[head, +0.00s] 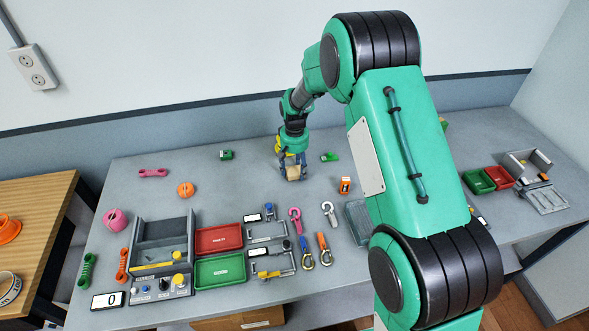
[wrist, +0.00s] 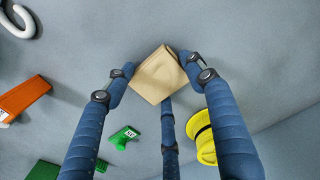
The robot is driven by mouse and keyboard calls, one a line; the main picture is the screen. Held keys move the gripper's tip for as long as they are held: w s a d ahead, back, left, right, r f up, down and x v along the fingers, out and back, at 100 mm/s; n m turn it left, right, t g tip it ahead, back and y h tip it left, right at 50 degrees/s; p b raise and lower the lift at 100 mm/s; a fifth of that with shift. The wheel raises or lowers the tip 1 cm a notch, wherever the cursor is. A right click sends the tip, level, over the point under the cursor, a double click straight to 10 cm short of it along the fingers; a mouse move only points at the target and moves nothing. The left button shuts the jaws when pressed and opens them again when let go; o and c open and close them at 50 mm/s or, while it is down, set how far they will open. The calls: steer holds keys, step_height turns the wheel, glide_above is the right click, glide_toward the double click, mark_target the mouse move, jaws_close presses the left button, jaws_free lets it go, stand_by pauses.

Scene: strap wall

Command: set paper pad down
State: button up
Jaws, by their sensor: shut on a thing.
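The tan paper pad (head: 293,174) is between the blue fingers of my gripper (head: 290,163), over the back middle of the grey table (head: 225,180). In the wrist view the pad (wrist: 158,75) is tilted in the picture, with fingers of my gripper (wrist: 160,85) against its left and right sides and a third finger below it. My gripper is shut on the pad. The pad is at or close to the table top; I cannot tell whether its underside touches.
A yellow object (wrist: 203,143) lies close beside the fingers. A small green object (wrist: 124,135) and an orange one (wrist: 22,98) are nearby. Red (head: 219,238) and green (head: 220,270) trays stand in front. Bare table lies left of my gripper.

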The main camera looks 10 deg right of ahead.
mark_target(295, 170)
steer(key=shift+f, duration=0.15)
steer(key=o, duration=0.7)
steer(key=shift+o, duration=0.2)
step_height(295, 170, up, 12)
steer(key=p, duration=0.2)
steer(key=shift+r+p, duration=0.2)
steer(key=shift+p, duration=0.1)
stand_by(0.3)
